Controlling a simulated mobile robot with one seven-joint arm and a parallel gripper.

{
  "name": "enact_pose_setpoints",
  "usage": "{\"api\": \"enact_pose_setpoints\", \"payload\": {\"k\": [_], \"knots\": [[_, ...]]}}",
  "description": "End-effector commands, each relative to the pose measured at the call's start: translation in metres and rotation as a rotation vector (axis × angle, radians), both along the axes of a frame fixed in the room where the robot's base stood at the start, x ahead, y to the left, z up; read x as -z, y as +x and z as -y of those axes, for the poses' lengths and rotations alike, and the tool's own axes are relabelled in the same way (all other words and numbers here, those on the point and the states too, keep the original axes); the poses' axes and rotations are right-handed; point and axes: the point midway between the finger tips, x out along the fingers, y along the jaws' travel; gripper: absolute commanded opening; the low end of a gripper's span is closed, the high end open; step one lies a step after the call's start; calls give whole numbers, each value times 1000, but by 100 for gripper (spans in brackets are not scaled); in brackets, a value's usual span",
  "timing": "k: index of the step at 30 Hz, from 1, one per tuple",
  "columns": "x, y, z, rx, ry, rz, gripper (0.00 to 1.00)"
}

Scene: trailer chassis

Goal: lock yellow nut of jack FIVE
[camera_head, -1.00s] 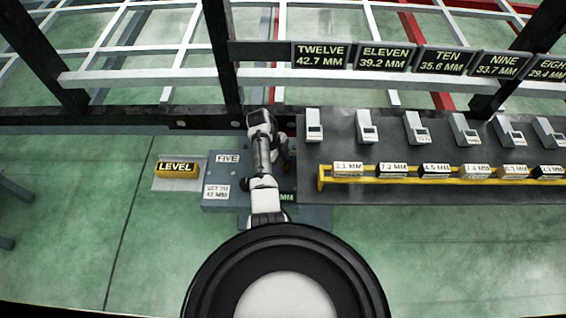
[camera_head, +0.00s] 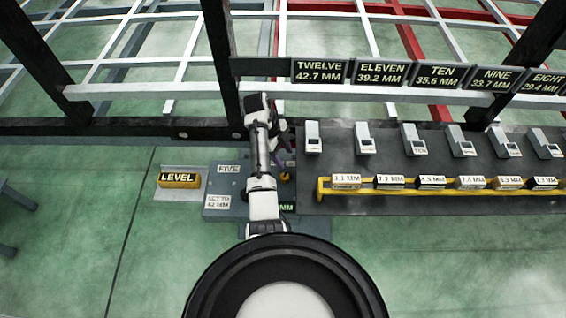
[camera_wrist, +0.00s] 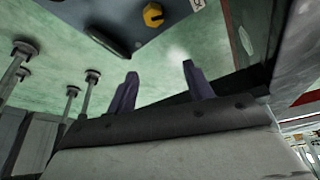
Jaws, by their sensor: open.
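The jack station marked FIVE (camera_head: 229,168) is a grey-blue plate with a "SET TO 42 MM" label, beside and partly under my arm in the head view. A small yellow part (camera_head: 285,177), apparently the yellow nut, shows just right of my arm. In the wrist view the yellow nut (camera_wrist: 153,14) has a notched outline and sits at the top edge, over a blue-grey plate (camera_wrist: 160,38). My gripper (camera_wrist: 160,70) is open and empty, its two dark purple fingers apart from the nut. The jack's body is mostly hidden by my arm in the head view.
A yellow LEVEL block (camera_head: 179,181) lies left of the station. A dark bench (camera_head: 350,198) with a yellow rail (camera_head: 405,187), labelled blocks and several gauges stands right. Dark chassis beams (camera_head: 110,127) cross behind.

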Motion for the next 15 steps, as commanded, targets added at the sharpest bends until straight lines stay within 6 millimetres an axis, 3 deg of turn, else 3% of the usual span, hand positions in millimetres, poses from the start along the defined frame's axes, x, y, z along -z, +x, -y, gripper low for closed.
{"api": "enact_pose_setpoints", "payload": {"k": [1,3,9,15], "knots": [[-22,1,-1,0,1,4,52],[-36,0,-1,-2,1,0,52],[-62,0,-1,0,1,0,52],[-75,0,-1,-1,0,0,52]]}}
